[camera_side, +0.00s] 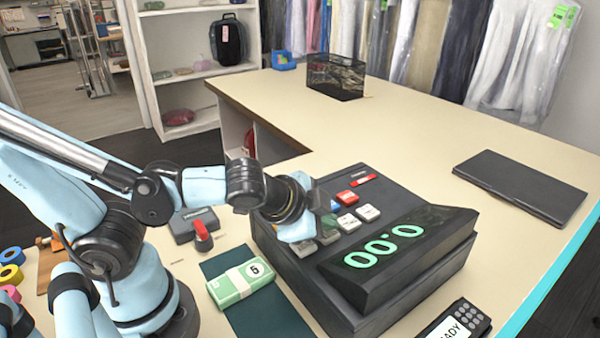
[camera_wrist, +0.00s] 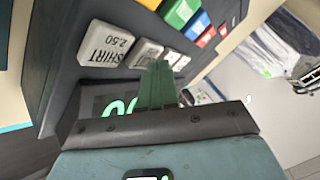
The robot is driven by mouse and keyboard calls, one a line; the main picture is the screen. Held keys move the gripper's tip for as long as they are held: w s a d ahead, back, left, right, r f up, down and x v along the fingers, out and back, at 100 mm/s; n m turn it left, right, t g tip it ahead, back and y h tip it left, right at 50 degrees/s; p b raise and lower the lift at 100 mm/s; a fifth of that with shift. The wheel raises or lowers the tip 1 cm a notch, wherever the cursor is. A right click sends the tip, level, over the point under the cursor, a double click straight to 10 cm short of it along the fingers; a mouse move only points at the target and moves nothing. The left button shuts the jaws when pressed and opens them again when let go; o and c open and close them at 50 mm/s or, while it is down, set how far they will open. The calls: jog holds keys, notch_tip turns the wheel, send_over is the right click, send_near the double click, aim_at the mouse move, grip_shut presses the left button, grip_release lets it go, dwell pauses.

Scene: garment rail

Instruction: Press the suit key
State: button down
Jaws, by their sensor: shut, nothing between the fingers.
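The black cash register (camera_side: 370,270) stands on the counter and its display reads 00.0 in green. White keys (camera_side: 367,212) and a red key (camera_side: 347,197) show on its sloped top. In the wrist view a white key reads SHIRT 2.50 (camera_wrist: 107,45), with more white keys (camera_wrist: 145,52) in its row. I cannot read which one is the suit key. My gripper (camera_side: 305,228) is over the left part of the keypad and hides some keys. In the wrist view its green fingers (camera_wrist: 157,85) are together and empty, overlapping the white row; contact cannot be told.
A banknote bundle (camera_side: 240,283) lies on a dark mat left of the register. A card terminal (camera_side: 460,322) is at the front right. A black folder (camera_side: 520,185) and a wire basket (camera_side: 336,77) lie further off.

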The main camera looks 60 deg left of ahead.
jog(key=shift+f, duration=0.3)
dwell(0.5)
jog(key=shift+r, duration=0.8)
jog(key=shift+r, duration=0.1)
jog(key=shift+r, duration=2.4)
